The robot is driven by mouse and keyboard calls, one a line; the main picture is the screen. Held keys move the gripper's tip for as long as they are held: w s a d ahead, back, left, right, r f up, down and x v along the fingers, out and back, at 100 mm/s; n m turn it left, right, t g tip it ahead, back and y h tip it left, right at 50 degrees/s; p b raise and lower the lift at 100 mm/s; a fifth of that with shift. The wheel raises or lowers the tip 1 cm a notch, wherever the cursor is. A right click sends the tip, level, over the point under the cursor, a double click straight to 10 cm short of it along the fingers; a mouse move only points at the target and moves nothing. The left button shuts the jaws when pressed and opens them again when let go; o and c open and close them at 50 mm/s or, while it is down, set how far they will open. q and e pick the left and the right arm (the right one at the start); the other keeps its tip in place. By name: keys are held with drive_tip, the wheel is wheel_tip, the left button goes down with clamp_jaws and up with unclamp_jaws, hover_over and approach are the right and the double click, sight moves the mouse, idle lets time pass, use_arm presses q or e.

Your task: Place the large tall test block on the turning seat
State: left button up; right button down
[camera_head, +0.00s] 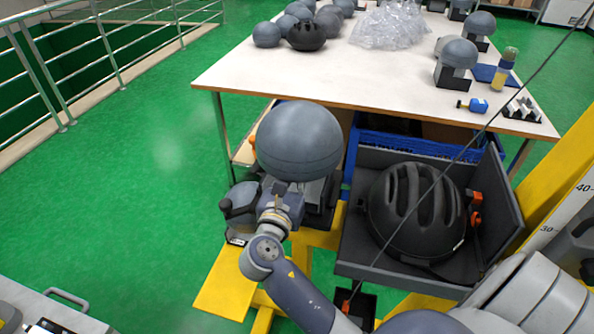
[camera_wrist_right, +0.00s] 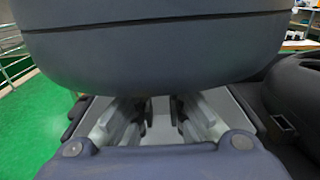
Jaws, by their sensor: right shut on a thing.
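The large test block (camera_head: 298,140) has a big round grey dome with a thin seam line. My right gripper (camera_head: 296,192) is under the dome, shut on the block's lower part. In the right wrist view the dome (camera_wrist_right: 155,45) fills the top, above the gripper's fingers (camera_wrist_right: 155,118). The dark platform (camera_head: 322,217), perhaps the turning seat, is mostly hidden by the block and my gripper. I cannot tell whether the block touches it. My left gripper is not in view.
A black helmet (camera_head: 415,212) lies in a grey open tray (camera_head: 375,258) to the right. A white table (camera_head: 330,75) behind holds several grey headforms, clear wrap and small tools. A yellow post with a scale (camera_head: 565,165) stands at right. Green floor at left is clear.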

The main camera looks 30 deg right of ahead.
drive_tip(key=shift+r, duration=0.15)
drive_tip(key=c, duration=1.7)
unclamp_jaws()
drive_tip(key=shift+o, duration=0.2)
drive_tip(key=shift+a, duration=0.15)
drive_tip(key=v, duration=1.2)
drive_tip(key=shift+b, duration=0.45)
drive_tip(key=shift+s, duration=0.15)
